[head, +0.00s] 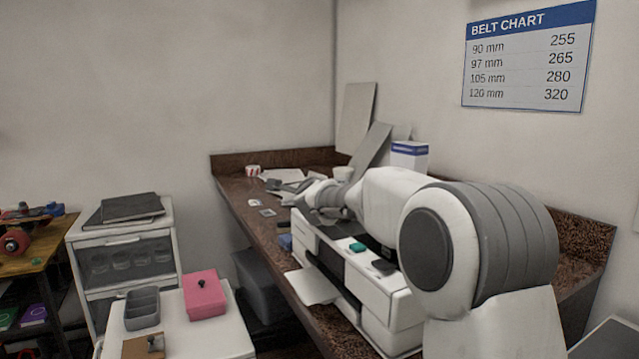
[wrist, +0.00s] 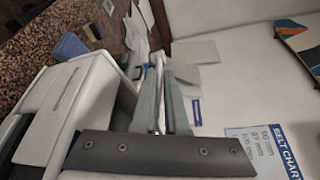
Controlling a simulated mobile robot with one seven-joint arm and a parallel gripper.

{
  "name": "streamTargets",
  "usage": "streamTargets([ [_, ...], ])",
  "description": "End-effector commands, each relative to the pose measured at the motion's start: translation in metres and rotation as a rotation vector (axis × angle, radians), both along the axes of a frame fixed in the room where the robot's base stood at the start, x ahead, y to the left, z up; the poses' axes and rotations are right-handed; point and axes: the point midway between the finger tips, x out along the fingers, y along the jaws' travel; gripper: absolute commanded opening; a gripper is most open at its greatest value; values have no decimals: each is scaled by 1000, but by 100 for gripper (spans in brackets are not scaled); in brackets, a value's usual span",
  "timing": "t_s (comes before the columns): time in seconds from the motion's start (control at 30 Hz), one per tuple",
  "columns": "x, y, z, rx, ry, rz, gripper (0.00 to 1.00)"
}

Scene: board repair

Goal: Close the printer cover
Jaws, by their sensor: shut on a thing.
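The white printer (head: 385,290) stands on the dark speckled bench, partly hidden behind my arm. A dark opening shows on its top beside the arm. The printer also fills the left of the wrist view (wrist: 75,105). My gripper (head: 322,195) is over the far end of the printer. In the wrist view its two grey fingers (wrist: 160,95) are close together, shut on a thin pale edge, which looks like the printer cover's. Most of the cover is hidden, so I cannot tell its exact angle.
A grey sheet (head: 371,148) and a paler board (head: 356,115) lean at the wall behind the bench. A blue-and-white box (head: 410,156) stands there too. A teal item (head: 357,247) lies on the printer. A white cart (head: 225,340) with a pink box (head: 205,297) stands left.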

Motion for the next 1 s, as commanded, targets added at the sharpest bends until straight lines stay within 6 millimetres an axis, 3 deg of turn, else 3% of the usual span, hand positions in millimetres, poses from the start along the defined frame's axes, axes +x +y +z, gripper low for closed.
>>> streamTargets([
  [0.03, 0, 3, -10, 3, 5, 1, 0],
  [0.2, -1, 9, -19, 4, 6, 1, 0],
  [0.7, 0, 10, -22, 5, 6, -2, 0],
  [0.73, 0, 10, -22, 5, 6, -2, 16],
  [0.83, 0, 10, -21, 4, 5, -2, 34],
  [1.0, 0, 10, -20, 3, 4, -1, 36],
])
